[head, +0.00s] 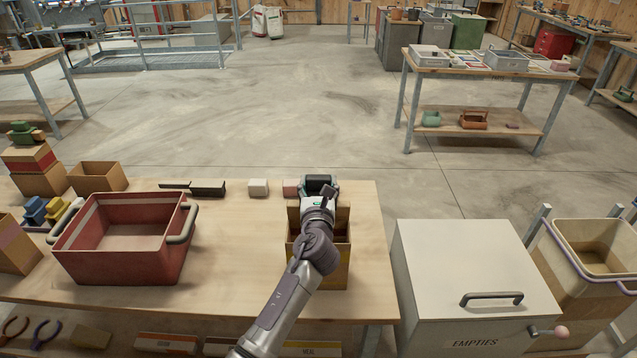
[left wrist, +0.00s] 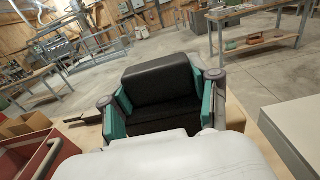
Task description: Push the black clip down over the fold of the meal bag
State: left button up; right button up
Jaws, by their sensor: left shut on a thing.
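My left gripper (head: 319,186) is over the workbench's far edge. In the left wrist view, its teal-padded fingers (left wrist: 162,108) are shut on the black clip (left wrist: 160,88), one pad on each side. The black clip (head: 319,181) also shows at the gripper's tip in the head view. A tan, upright container (head: 340,277), which may be the meal bag, stands below and in front of the gripper, partly hidden by my left arm. I cannot make out a fold on it, nor whether the clip touches it. My right gripper is not in view.
A red tub (head: 120,270) stands left on the wooden bench (head: 235,265). Dark bars (head: 208,188), a white block (head: 258,187) and a pink block (head: 290,187) lie along the back. A white-lidded EMPTIES bin (head: 465,265) stands right. The bench between tub and container is clear.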

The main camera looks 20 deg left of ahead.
aim_at(318, 177)
pick_arm(q)
jog(key=shift+f+b, duration=1.15)
jog(key=shift+f, duration=0.55)
jog(key=o, duration=1.1)
jog(key=shift+r, duration=0.1)
jog(key=shift+r+p, duration=3.4)
jog(key=shift+p, duration=0.45)
